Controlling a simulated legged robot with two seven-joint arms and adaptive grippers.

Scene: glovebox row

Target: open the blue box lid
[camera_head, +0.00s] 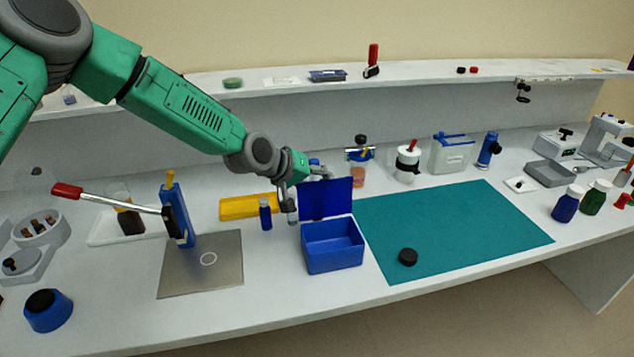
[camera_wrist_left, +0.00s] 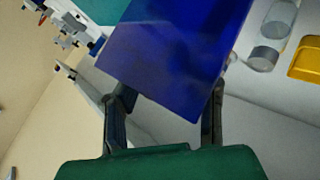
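The blue box (camera_head: 333,248) stands on the white bench at the left edge of the teal mat. Its blue lid (camera_head: 326,199) is raised, standing roughly upright at the box's back edge, and the box is open at the top. My left gripper (camera_head: 297,201) is at the left and back of the raised lid, partly hidden by it. In the left wrist view the lid (camera_wrist_left: 180,50) fills the middle, just beyond the widely spread fingers of the left gripper (camera_wrist_left: 168,98). Whether a finger touches the lid I cannot tell. My right gripper is not in view.
A small blue bottle (camera_head: 265,214) and a yellow tray (camera_head: 240,206) stand left of the box. A metal plate (camera_head: 200,275) with a lever press (camera_head: 177,215) lies further left. The teal mat (camera_head: 450,230) is clear except for a black disc (camera_head: 408,257).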

